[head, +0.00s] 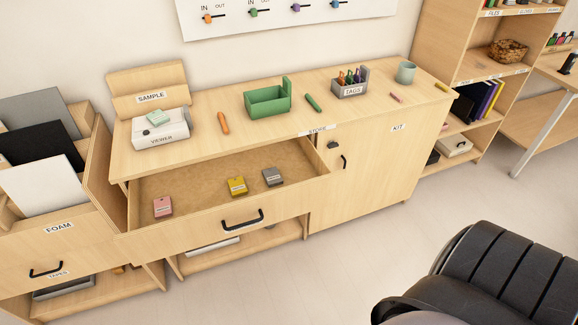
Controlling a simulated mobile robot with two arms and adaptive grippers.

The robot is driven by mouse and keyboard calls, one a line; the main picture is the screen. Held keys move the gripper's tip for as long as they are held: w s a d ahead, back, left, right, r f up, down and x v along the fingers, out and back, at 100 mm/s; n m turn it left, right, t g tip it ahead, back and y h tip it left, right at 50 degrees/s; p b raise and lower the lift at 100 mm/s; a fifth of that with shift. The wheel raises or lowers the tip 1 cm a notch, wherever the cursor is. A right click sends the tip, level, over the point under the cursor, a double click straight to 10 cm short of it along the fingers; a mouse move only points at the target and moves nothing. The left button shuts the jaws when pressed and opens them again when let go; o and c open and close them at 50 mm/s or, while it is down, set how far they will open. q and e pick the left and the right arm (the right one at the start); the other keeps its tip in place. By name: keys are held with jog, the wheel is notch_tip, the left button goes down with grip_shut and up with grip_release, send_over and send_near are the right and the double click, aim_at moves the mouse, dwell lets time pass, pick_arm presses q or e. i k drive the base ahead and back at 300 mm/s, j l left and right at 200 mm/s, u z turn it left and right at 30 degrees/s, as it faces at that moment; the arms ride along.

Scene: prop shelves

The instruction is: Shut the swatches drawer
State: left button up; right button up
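The open drawer (185,238) of the wooden cabinet is pulled well out toward the front, with a black bar handle (242,219) on its front panel. Inside, on the tan floor of the drawer, lie a pink swatch block (163,207), a yellow one (237,186) and a grey one (272,176), apart from each other. No label reading "swatches" is legible on it. Neither of my grippers is in view. A black ribbed part, likely mine, fills the lower right corner.
The cabinet top (190,98) holds a white viewer box (160,134), a green tray (267,102), a tags caddy (350,88) and a cup (405,72). A foam bin (60,229) stands left of the drawer, close to its side. Open floor (345,265) lies in front and right.

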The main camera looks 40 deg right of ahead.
aim_at(205, 212)
jog(key=z, duration=0.75)
jog(key=k+l+u, duration=0.25)
